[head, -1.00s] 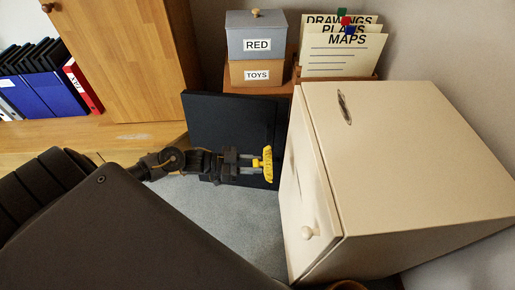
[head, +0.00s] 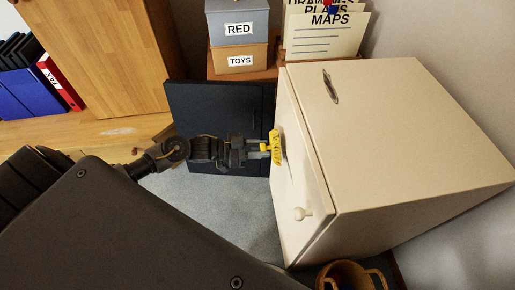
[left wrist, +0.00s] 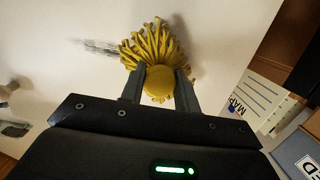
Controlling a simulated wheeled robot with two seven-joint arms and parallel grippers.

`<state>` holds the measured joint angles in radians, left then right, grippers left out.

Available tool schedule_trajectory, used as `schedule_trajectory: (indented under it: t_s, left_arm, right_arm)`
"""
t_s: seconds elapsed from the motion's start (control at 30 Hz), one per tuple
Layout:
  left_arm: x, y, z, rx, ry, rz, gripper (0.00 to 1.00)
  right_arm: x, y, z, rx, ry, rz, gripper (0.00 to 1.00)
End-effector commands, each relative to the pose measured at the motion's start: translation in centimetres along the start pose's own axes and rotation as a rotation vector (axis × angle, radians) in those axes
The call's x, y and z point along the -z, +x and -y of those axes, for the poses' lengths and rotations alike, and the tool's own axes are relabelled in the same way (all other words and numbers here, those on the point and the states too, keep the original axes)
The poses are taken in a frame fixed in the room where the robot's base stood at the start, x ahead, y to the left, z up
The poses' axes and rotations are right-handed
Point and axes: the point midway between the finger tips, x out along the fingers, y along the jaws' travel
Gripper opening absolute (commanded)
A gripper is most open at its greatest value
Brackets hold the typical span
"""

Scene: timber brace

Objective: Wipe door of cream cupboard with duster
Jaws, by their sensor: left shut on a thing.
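The cream cupboard (head: 400,150) stands at the right in the head view. Its door (head: 289,185), with a round knob (head: 302,213), faces left toward my left arm. My left gripper (head: 266,147) is shut on the yellow duster (head: 277,147) and holds its head at the upper part of the door. In the left wrist view the duster (left wrist: 158,50) has its strands splayed against the pale door face (left wrist: 60,75) and seems to touch it. A dark grey streak (left wrist: 98,47) shows on the door beside the strands. My right gripper is out of view.
A black cabinet (head: 210,115) stands behind my left arm. Boxes marked RED (head: 238,28) and TOYS (head: 240,61) and a MAPS folder (head: 325,35) are at the back. A wicker basket (head: 350,275) sits below the cupboard. Grey carpet (head: 225,215) is clear left of the door.

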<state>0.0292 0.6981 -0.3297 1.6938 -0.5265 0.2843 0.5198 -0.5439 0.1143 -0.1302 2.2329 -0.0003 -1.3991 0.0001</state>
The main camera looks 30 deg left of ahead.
Motion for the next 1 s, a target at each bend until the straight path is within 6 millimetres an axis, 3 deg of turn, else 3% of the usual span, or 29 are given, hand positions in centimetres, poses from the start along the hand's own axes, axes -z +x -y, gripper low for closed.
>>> schedule_trajectory:
  t_s: [1.0]
  left_arm:
    - [0.19, 0.95, 0.02, 0.0, 0.0, -0.002, 0.13]
  right_arm:
    - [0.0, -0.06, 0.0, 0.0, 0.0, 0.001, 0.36]
